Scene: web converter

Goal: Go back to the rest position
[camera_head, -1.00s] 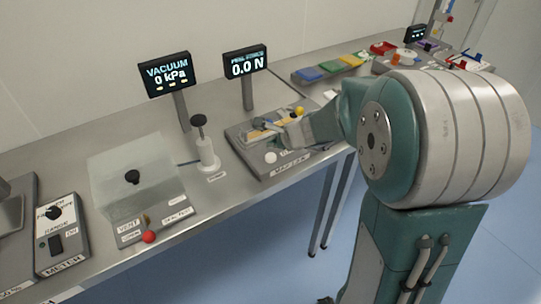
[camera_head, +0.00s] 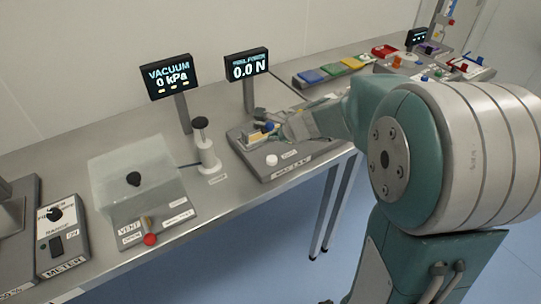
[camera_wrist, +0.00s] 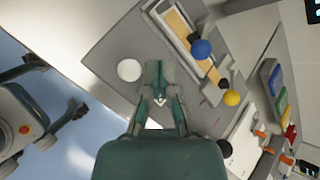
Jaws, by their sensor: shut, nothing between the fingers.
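My gripper (camera_wrist: 160,100) is shut and empty in the wrist view, its fingertips together above the grey plate of a bench fixture (camera_wrist: 115,48). A white round knob (camera_wrist: 129,70) lies just left of the fingertips. A blue ball (camera_wrist: 201,49) and a yellow ball (camera_wrist: 232,97) stand to the right, apart from the fingers. In the head view my gripper (camera_head: 286,130) is over the same fixture (camera_head: 262,165), with the blue ball (camera_head: 269,126) and white knob (camera_head: 271,160) near it. My arm hides part of the fixture there.
A vacuum display (camera_head: 168,76) and a force display (camera_head: 247,65) stand behind on posts. A white pump-like post (camera_head: 207,155), a clear-covered box (camera_head: 133,172) and a meter (camera_head: 60,235) are to the left. Coloured trays (camera_head: 331,70) lie at back right. Blue floor is open in front.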

